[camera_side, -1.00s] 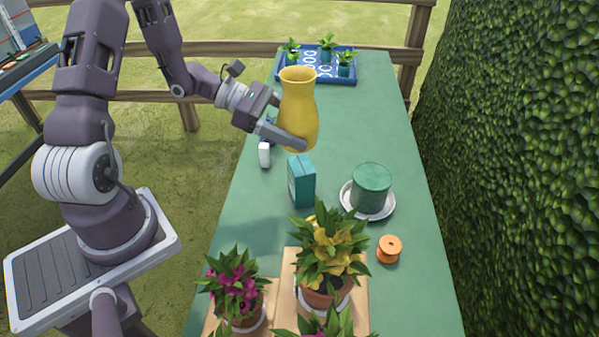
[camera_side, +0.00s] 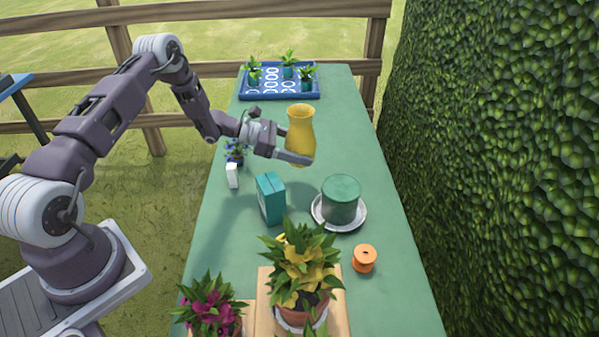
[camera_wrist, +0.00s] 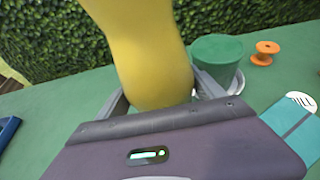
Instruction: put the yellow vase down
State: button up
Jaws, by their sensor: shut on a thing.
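The yellow vase (camera_side: 301,134) is upright in my gripper (camera_side: 290,150), above the green table (camera_side: 345,140). My gripper is shut on the vase's body, one finger showing along its lower near side. In the wrist view the vase (camera_wrist: 150,62) fills the upper middle, between the two fingers of my gripper (camera_wrist: 160,95). Its top is cut off there. The side view does not clearly show how high the vase's base is above the table.
A green pot (camera_side: 341,197) on a saucer (camera_side: 318,216), a teal box (camera_side: 270,198) and an orange spool (camera_side: 364,258) stand nearer. A blue tray (camera_side: 243,95) with seedlings is at the far end. Potted flowers (camera_side: 299,272) stand in front. The table's right side beyond the pot is clear.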

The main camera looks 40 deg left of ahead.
notch_tip(320, 180, down, 9)
jog(key=shift+f, duration=0.2)
jog(key=shift+f, duration=0.15)
jog(key=o, duration=1.8)
jog(key=shift+s+a+r, duration=0.15)
jog(key=shift+a+r, duration=0.05)
jog(key=shift+r, duration=0.05)
jog(key=v, duration=0.4)
jog(key=shift+a+r, duration=0.1)
jog(key=shift+a, duration=0.05)
notch_tip(320, 180, up, 7)
jog(key=shift+s+f, duration=0.2)
jog(key=shift+c, duration=0.6)
jog(key=shift+r, duration=0.25)
jog(key=shift+c, duration=1.2)
